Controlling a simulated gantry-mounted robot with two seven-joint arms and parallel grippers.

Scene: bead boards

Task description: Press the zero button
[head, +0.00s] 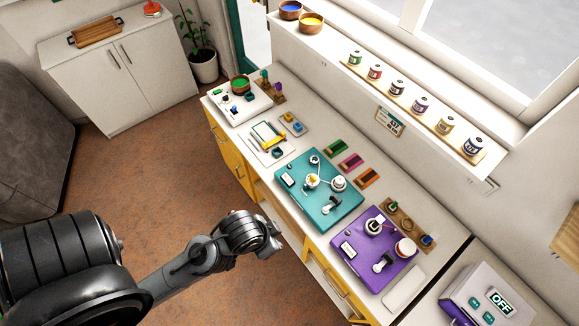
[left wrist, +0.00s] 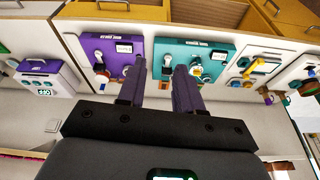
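A pale box with a display reading OFF (head: 502,303) stands at the lower right of the head view. Two small teal buttons (head: 475,303) are on its front; their labels are too small to read, so I cannot tell which is zero. What looks like the same box (left wrist: 45,85) shows at the left of the left wrist view. My left gripper (head: 272,240) is in front of the counter, well away from the box. In the left wrist view its two fingers (left wrist: 159,92) are apart with nothing between them. My right gripper is not in view.
A teal board (head: 330,207) and a purple board (head: 357,259) with parts on them lie on the white counter. A white tray (head: 249,112) is at the far end. Several paint pots (head: 397,88) line the sill. The floor left of the counter is free.

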